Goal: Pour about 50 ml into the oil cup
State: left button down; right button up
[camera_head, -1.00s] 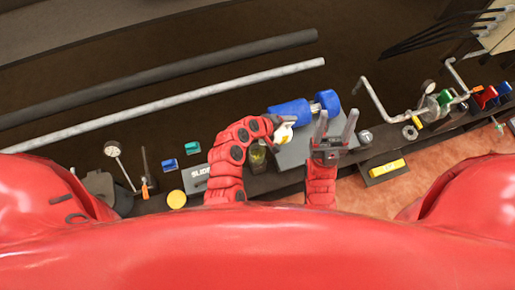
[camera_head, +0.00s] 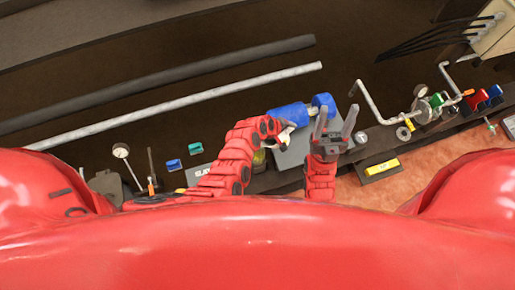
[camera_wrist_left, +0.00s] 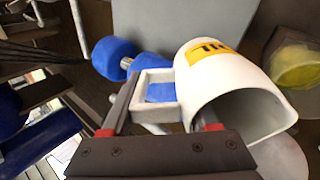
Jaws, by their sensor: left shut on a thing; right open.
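A white cup (camera_wrist_left: 215,80) with a yellow label, partly readable as "IL", is in the left wrist view. My left gripper (camera_wrist_left: 160,108) is shut on its square handle. The cup is tilted, its wide mouth toward the lower right; its inside is shaded and I cannot tell its contents. In the head view the cup (camera_head: 287,140) is small beside my left gripper (camera_head: 278,128). A clear vessel with yellow content (camera_wrist_left: 295,67) stands apart, right of the cup; my arm partly hides it in the head view (camera_head: 259,158). My right gripper (camera_head: 333,121) is open and empty.
Blue cylinders (camera_head: 290,115) lie beyond the grippers, close to the held cup. A grey plate (camera_head: 288,157) lies below. A yellow block (camera_head: 382,167) sits at right, with pipes and valves (camera_head: 422,108) further right. Small blue and green blocks (camera_head: 195,148) are at left.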

pick_arm(q)
jog(key=shift+w+d+f+g+y, duration=0.15)
jog(key=shift+d+f+y, duration=0.1)
jog(key=shift+f, duration=0.25)
jog(key=shift+w+d+f+g+y, duration=0.15)
jog(key=shift+f+y, duration=0.1)
jog(key=shift+f, duration=0.2)
jog(key=f+g+y+b, duration=0.1)
jog(key=b, duration=0.4)
jog(key=w+d+f+g+y+b, duration=0.1)
jog(key=y+b, duration=0.1)
jog(key=b, duration=0.3)
jog(key=d+f+g+y+b, duration=0.1)
jog(key=f+b, duration=0.1)
jog(key=b, duration=0.3)
jog(key=shift+w+d+y, duration=0.2)
jog(key=shift+w+y, duration=0.15)
jog(key=shift+y, duration=0.05)
dwell(1.6)
